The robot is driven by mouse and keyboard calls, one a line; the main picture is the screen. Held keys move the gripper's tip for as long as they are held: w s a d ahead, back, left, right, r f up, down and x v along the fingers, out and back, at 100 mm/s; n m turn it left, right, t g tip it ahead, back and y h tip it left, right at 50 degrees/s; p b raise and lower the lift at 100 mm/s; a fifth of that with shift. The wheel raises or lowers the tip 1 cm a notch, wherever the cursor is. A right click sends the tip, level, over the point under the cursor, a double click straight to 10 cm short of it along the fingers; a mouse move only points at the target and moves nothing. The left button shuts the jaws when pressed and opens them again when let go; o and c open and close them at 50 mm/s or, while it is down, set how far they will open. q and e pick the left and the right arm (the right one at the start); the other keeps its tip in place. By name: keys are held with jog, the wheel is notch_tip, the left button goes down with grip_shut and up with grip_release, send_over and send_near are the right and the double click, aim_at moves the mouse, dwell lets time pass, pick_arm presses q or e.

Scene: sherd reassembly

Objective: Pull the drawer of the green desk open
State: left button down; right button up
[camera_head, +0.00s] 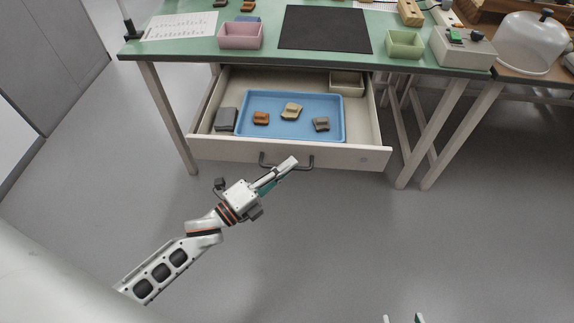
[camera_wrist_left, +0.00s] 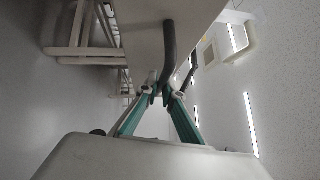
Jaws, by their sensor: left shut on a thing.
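The green desk (camera_head: 190,52) stands at the back with its drawer (camera_head: 208,150) pulled out towards me, showing the inside. A dark bar handle (camera_head: 263,161) is on the drawer's front panel. My left gripper (camera_head: 288,165) reaches the handle from the lower left and is shut on it. In the left wrist view the fingertips (camera_wrist_left: 163,92) close around the dark handle bar (camera_wrist_left: 169,40), beside the pale drawer front (camera_wrist_left: 140,35). My right gripper (camera_head: 403,319) shows only its two fingertips at the bottom edge, apart and empty, far from the desk.
A blue tray (camera_head: 290,135) with several sherds, a grey block (camera_head: 226,119) and a beige box (camera_head: 346,84) are in the drawer. A pink bin (camera_head: 240,36), black mat (camera_head: 325,29) and green bin (camera_head: 404,44) stand on the desk. The floor in front is clear.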

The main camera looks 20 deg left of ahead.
pick_arm(q)
jog(key=c, duration=2.2)
grip_release()
jog(key=v, duration=1.2)
pick_arm(e)
jog(key=shift+r, duration=0.1)
pick_arm(q)
jog(key=s+r+n+y+p, duration=0.3)
jog(key=r+n+y+p, duration=0.2)
jog(key=n+p, duration=0.5)
jog(key=s+d+f+n+g+p, duration=0.1)
jog(key=s+n+g, duration=0.1)
jog(key=s+n, duration=0.1)
jog(key=s+d+f+n+g+y+p, duration=0.1)
jog(key=s+f+n+g+p, duration=0.1)
jog(key=s+n, duration=0.2)
jog(key=s+d+f+n+g+y+p, duration=0.1)
jog(key=s+f+n+g+p, duration=0.1)
jog(key=s+n, duration=0.2)
jog(key=shift+s+g, duration=0.3)
jog(key=shift+s, duration=0.9)
pick_arm(e)
jog(key=shift+g+h, duration=0.3)
jog(key=r, duration=0.1)
jog(key=s+d+r, duration=0.1)
jog(key=r, duration=0.3)
jog(key=shift+s+d+r, duration=0.1)
jog(key=shift+s+d, duration=0.2)
jog(key=shift+s, duration=0.1)
